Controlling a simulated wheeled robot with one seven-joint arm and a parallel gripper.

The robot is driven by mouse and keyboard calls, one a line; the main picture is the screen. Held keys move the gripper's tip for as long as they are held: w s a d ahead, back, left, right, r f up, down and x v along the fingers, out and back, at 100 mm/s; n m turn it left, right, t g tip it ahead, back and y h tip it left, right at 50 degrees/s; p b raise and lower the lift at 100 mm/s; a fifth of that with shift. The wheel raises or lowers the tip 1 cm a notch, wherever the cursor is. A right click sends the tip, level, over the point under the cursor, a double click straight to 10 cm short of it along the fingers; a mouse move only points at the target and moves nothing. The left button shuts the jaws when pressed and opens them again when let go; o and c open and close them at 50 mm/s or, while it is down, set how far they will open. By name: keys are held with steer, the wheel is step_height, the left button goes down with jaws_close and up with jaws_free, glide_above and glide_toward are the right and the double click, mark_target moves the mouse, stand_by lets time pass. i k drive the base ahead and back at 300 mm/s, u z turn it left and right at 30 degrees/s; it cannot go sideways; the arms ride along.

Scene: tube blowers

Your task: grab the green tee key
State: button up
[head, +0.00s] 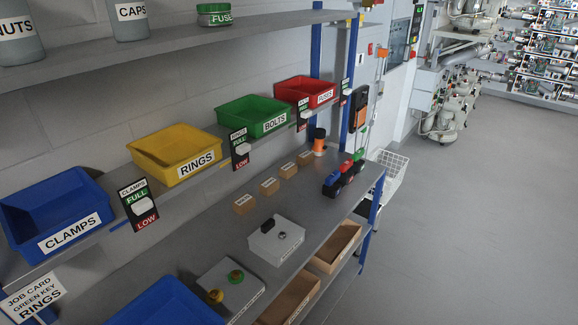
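A green piece (359,156) shows at the far right end of the workbench, last in a short row with a blue piece (334,177) and a red piece (346,167). They appear to sit in or on dark holders. The green piece looks like a key handle, but it is too small to make out a tee shape. My gripper is not in view.
Bins for clamps (28,245), rings (175,153), bolts (253,115) and a red bin (304,91) line the shelf above the workbench (325,207). A grey box (276,240) and a plate with green and yellow knobs (230,284) stand nearer. Floor at right is clear.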

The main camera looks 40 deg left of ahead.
mark_target(356, 157)
steer(key=u, duration=0.4)
steer(key=i, duration=0.9)
steer(key=u, duration=1.3)
steer(key=i, duration=0.45)
steer(key=u, duration=0.4)
